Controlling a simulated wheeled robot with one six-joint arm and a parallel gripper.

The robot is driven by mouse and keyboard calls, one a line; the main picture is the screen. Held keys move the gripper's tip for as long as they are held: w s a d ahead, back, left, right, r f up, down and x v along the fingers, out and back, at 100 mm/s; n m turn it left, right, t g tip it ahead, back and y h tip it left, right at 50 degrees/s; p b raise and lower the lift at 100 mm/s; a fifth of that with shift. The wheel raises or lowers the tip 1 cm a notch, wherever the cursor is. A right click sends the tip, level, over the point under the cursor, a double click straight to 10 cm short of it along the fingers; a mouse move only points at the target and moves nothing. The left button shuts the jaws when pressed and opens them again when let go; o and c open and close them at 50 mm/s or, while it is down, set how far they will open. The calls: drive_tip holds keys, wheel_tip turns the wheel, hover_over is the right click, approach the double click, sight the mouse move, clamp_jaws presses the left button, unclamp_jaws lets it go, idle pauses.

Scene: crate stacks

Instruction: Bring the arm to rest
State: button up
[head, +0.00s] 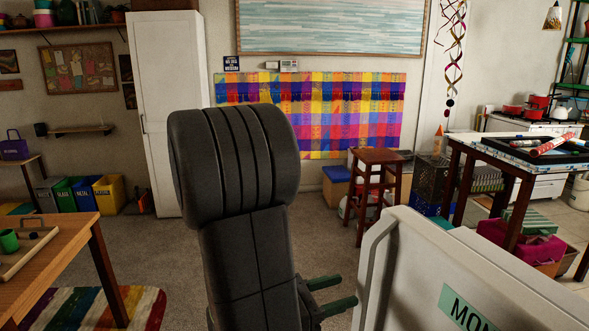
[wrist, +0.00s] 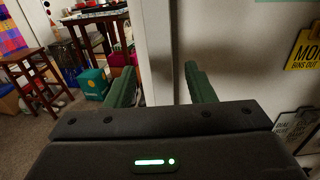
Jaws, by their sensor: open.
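My gripper (head: 347,291) shows low in the middle of the head view, at the end of my dark arm. Its two green fingers point right, towards a white cabinet-like body (head: 400,262). In the wrist view my gripper (wrist: 160,72) has its fingers spread wide apart with nothing between them. The pale edge of the white body (wrist: 172,45) stands behind the gap between the fingers. I cannot tell how close the fingertips are to it. My arm stands upright in the head view and hides part of the room behind it.
A wooden table (head: 78,245) stands at the left, with a tray on it. A dark red stool (head: 378,160) and a cluttered table (head: 510,165) stand beyond the white body. Colored bins (head: 107,194) line the back left. Carpet between the left table and my arm is clear.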

sight(361, 286)
drive_tip(key=shift+x, duration=1.8)
drive_tip(key=shift+a, duration=0.1)
drive_tip(key=shift+v, duration=5.25)
drive_tip(key=shift+x, duration=6.75)
drive_tip(key=shift+d, duration=0.3)
drive_tip(key=shift+w+d, duration=0.2)
drive_tip(key=shift+d, duration=0.1)
drive_tip(key=shift+a, duration=0.1)
drive_tip(key=shift+f, duration=0.1)
